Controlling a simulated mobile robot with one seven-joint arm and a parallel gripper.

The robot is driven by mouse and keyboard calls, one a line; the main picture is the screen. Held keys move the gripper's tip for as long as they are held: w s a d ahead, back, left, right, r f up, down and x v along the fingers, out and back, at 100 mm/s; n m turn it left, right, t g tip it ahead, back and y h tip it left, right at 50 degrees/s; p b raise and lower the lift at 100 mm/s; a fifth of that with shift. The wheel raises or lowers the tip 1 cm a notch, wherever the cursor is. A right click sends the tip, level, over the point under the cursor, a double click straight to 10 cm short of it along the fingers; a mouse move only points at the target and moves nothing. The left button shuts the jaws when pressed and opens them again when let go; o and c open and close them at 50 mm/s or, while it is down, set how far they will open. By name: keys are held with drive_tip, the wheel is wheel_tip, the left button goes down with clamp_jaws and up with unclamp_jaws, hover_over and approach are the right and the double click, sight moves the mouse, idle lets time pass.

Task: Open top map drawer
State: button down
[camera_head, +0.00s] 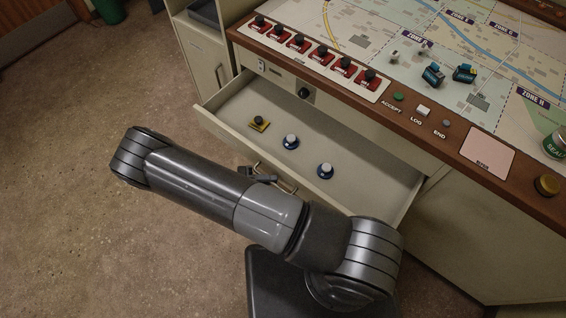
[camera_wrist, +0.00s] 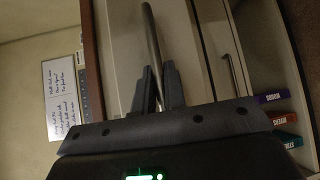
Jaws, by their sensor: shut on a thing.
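The top map drawer (camera_head: 372,180) is pulled out from under the console in the head view. My gripper (camera_head: 262,176) is at the drawer's front, partly hidden behind my arm. In the wrist view my gripper (camera_wrist: 157,92) has its two fingers shut on the metal bar handle (camera_wrist: 151,42). The handle's far end shows in the head view (camera_head: 287,184).
The console top (camera_head: 500,62) carries a map, a row of red switches (camera_head: 320,54) and small vehicles (camera_head: 433,74). A cabinet (camera_head: 203,58) stands left of the drawer. Coloured binders (camera_wrist: 272,97) show in the wrist view. The floor (camera_head: 90,210) at left is clear.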

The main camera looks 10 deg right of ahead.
drive_tip(key=s+a, duration=0.7)
idle(0.3)
drive_tip(key=c, duration=1.5)
unclamp_jaws()
drive_tip(key=shift+w, duration=0.1)
drive_tip(key=a, duration=0.3)
drive_tip(key=a+r, duration=0.1)
drive_tip(key=a, duration=0.6)
drive_tip(key=shift+a+r, duration=0.25)
drive_tip(key=shift+a, duration=0.1)
